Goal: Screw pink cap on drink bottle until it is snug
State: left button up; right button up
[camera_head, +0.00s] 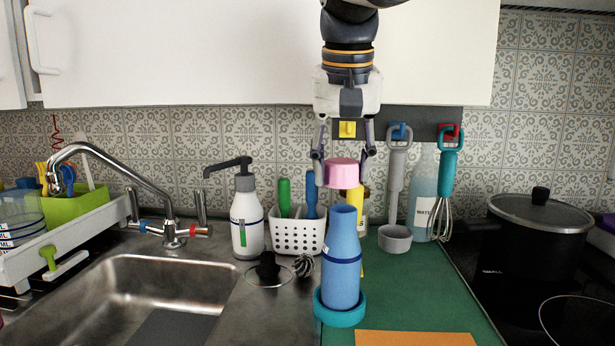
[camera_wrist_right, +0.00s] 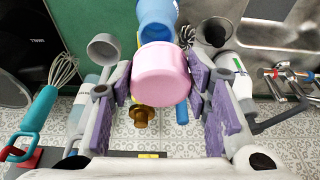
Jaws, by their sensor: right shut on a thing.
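The pink cap (camera_head: 341,173) is between the fingers of my right gripper (camera_head: 342,170), which is shut on it. The cap also shows large in the wrist view (camera_wrist_right: 161,72). The blue drink bottle (camera_head: 342,262) stands upright in a teal ring-shaped holder (camera_head: 340,314) on the green worktop. The cap is above the bottle's mouth, with a small gap showing between them in the head view. In the wrist view the bottle (camera_wrist_right: 157,18) is partly hidden behind the cap. My left gripper is not in view.
A white utensil holder (camera_head: 297,234) and a soap dispenser (camera_head: 247,225) stand behind left, beside the sink (camera_head: 150,285). A whisk (camera_head: 446,185), a grey cup (camera_head: 394,239) and a clear bottle (camera_head: 423,190) are behind right. A black pot (camera_head: 535,245) is farther right.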

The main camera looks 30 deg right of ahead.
aim_at(346, 179)
jog(key=shift+s+r, duration=0.15)
jog(key=shift+s, duration=0.45)
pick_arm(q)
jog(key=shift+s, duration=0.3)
pick_arm(e)
jog(key=shift+s+a+x, duration=0.1)
jog(key=shift+s+x, duration=0.05)
jog(key=shift+x, duration=0.65)
jog(key=shift+s+a+x, duration=0.1)
jog(key=shift+x, duration=0.7)
jog(key=shift+f, duration=0.7)
jog(key=shift+f, duration=0.2)
